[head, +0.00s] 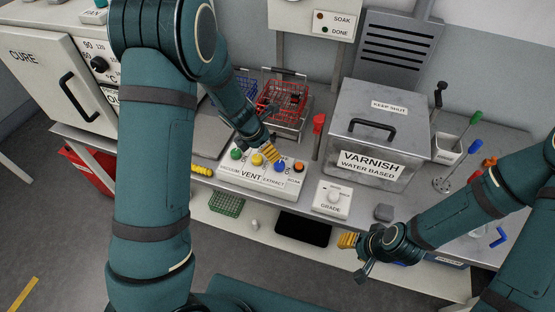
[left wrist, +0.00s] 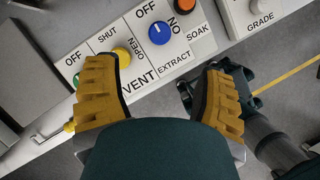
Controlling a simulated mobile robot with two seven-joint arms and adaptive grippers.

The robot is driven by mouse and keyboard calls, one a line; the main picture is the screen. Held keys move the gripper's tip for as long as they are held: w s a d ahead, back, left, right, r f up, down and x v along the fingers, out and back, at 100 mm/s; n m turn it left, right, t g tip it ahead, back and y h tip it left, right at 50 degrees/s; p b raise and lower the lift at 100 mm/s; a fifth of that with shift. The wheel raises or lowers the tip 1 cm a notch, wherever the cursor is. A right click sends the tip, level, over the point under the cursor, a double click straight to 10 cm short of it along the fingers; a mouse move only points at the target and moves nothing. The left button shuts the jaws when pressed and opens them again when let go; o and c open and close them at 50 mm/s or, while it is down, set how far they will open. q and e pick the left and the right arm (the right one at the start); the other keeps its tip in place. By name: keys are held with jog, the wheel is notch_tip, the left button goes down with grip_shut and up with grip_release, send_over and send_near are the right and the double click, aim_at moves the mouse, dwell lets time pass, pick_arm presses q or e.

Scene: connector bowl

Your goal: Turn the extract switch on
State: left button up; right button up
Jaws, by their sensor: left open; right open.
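The extract switch is a blue knob (head: 280,167) on the white control panel (head: 232,172), above the word EXTRACT. In the left wrist view the knob (left wrist: 161,33) has a small white mark towards the OFF side; ON is printed to its right. My left gripper (head: 268,147) is over the panel beside the yellow and blue knobs. Its yellow fingers stand wide apart in the left wrist view (left wrist: 160,72), empty, with the blue knob beyond their tips. My right gripper (head: 349,241) is open and empty in front of the bench, away from the panel.
A green knob (head: 237,154), a yellow knob (head: 257,159) and an orange knob (head: 299,167) flank the switch. A GRADE dial box (head: 331,200) and VARNISH tank (head: 376,135) stand to the right. A red wire basket (head: 283,99) is behind, near a red-handled tool (head: 318,124).

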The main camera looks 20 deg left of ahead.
aim_at(279, 164)
pick_arm(q)
jog(key=b+x, duration=0.3)
jog(key=x, duration=0.9)
jog(key=shift+f, duration=0.4)
jog(key=c, duration=1.2)
